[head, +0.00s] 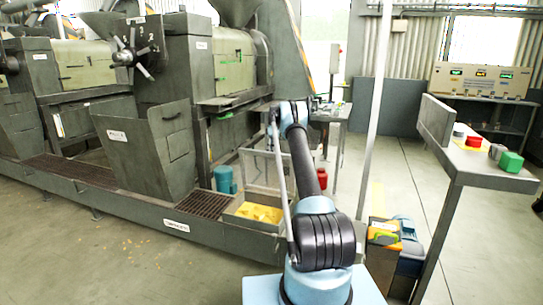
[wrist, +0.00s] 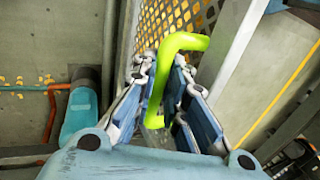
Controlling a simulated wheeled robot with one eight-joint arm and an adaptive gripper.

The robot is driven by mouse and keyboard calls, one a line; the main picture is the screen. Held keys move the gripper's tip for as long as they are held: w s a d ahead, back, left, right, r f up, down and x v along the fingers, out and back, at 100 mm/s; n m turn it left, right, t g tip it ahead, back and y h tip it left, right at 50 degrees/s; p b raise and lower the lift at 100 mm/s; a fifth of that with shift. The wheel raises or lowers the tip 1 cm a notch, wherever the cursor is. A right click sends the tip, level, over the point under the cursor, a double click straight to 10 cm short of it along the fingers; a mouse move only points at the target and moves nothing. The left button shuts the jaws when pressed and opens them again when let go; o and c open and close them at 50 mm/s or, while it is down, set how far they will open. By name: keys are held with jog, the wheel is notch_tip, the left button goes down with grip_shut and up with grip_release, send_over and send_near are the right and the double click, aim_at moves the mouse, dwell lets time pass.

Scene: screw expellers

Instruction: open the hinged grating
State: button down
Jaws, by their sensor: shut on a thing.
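In the wrist view, a bright lime-green bent handle (wrist: 184,42) runs between the fingers of my gripper (wrist: 162,63). The fingers are shut on it, one on each side. Just beyond it is the grating (wrist: 158,18), a dark mesh with yellow-orange showing through its openings. A pale metal bar (wrist: 232,45) runs along its right side. In the head view, my arm reaches toward a grey frame (head: 252,162) beside the machine. My fingers and the green handle cannot be made out there, and the grating's angle is unclear.
A trough with yellow material (head: 258,212) lies left of my arm. A teal container (head: 224,179) and a red container (head: 323,181) stand nearby. A pale post (head: 378,110) and a grey bench (head: 480,172) stand to the right. The floor at front left is clear apart from scattered bits.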

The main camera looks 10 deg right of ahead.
jog(key=shift+w+d+f, duration=0.1)
jog(key=shift+w+d, duration=0.1)
jog(key=shift+d, duration=0.15)
jog(key=c, duration=1.6)
grip_release()
jog(key=shift+a, duration=0.15)
notch_tip(320, 180, up, 10)
